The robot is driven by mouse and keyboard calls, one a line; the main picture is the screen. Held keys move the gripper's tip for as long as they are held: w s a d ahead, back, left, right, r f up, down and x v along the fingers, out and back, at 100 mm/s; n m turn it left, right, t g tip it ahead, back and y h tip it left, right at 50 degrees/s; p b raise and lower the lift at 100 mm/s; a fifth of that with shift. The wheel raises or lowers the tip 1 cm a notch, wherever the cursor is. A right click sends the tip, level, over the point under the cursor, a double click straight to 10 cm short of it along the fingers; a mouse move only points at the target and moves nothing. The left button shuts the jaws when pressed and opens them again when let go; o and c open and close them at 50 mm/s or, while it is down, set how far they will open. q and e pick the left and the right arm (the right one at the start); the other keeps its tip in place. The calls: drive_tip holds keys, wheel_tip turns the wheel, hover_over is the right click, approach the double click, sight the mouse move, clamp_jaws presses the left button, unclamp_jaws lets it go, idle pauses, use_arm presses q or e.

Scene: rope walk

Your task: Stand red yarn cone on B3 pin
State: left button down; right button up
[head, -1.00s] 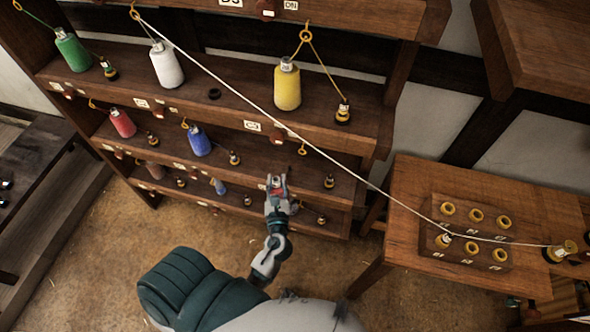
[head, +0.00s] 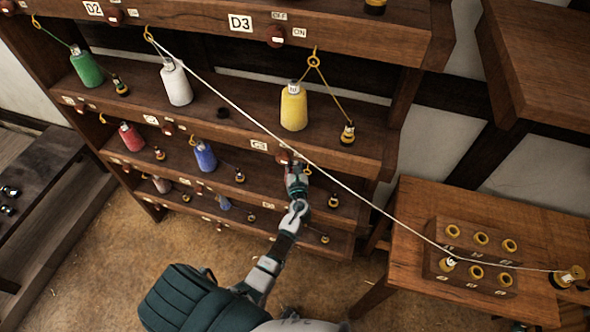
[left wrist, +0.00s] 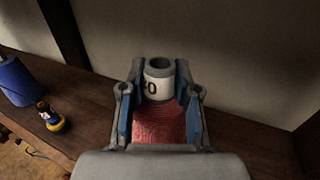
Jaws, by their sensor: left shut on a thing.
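My left gripper (head: 296,172) is shut on the red yarn cone, at the third bay of the shelf under the yellow cone. In the left wrist view the gripper (left wrist: 158,98) has its fingers on both sides of the red yarn cone (left wrist: 160,124), which has a white label and open grey top. The cone looks upright, but its base is hidden, so I cannot tell whether it touches the shelf. The B3 pin is not visible. My right gripper is not in view.
A blue cone (head: 204,157) and a small spool (head: 239,176) stand left on the same shelf. The yellow cone (head: 293,107) stands above. A white thread (head: 330,173) runs diagonally to the wooden table (head: 407,250). A yellow ring (head: 307,169) hangs close to my gripper.

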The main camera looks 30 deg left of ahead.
use_arm(q)
wheel_tip(320, 180, down, 5)
drive_tip(key=shift+b, duration=0.75)
drive_tip(key=shift+w+f, duration=0.15)
drive_tip(key=c, duration=0.8)
unclamp_jaws()
drive_tip(key=shift+c, duration=0.2)
